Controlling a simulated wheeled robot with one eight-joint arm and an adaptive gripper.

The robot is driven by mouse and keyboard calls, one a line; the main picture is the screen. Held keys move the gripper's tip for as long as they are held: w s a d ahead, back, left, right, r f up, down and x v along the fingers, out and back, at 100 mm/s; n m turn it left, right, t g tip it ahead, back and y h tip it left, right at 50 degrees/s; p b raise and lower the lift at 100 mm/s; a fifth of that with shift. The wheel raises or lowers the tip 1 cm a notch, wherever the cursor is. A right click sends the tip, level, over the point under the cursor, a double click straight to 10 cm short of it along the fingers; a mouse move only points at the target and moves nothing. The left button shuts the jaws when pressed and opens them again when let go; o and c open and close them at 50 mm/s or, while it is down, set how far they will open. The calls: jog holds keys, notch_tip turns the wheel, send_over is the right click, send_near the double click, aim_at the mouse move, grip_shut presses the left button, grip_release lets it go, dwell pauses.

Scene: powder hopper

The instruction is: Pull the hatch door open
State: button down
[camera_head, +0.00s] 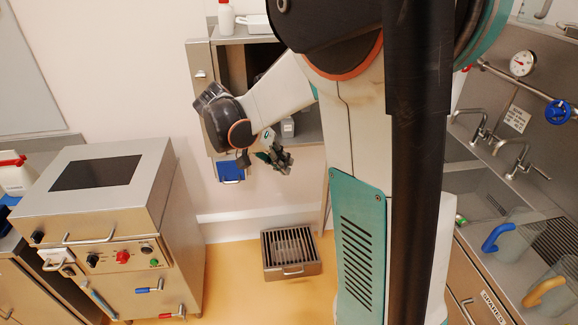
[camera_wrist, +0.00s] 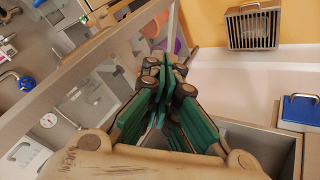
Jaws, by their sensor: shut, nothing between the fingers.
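A steel wall cabinet (camera_head: 268,41) stands behind my arm, with a dark opening in its front. A steel panel with a small pale latch (camera_head: 200,74) is at the opening's left side and looks like the hatch door. My arm hides part of both, so I cannot tell how far the panel stands open. My gripper (camera_head: 278,158) is in front of the cabinet's lower part, right of and below the panel. In the wrist view my gripper (camera_wrist: 164,84) has its green fingers together, with nothing held. A diagonal steel edge (camera_wrist: 88,72) runs close by on its left.
A steel machine (camera_head: 100,210) with handles and knobs stands at left. A slatted steel box (camera_head: 290,253) is on the floor. A sink counter (camera_head: 482,190) with taps and jugs is at right.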

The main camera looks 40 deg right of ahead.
jog(key=s+d+f+b, duration=0.1)
jog(key=s+d+f, duration=0.4)
jog(key=d+f, duration=0.2)
jog(key=shift+s+d+f+b, duration=0.15)
jog(key=shift+s+f+b, duration=0.05)
jog(key=shift+b, duration=0.2)
jog(key=shift+s, duration=0.1)
jog(key=s+d+n+t+b, duration=0.1)
jog(key=s+d+n+t, duration=0.1)
jog(key=s+d, duration=2.3)
jog(key=shift+d+n, duration=0.5)
jog(key=shift+n, duration=0.1)
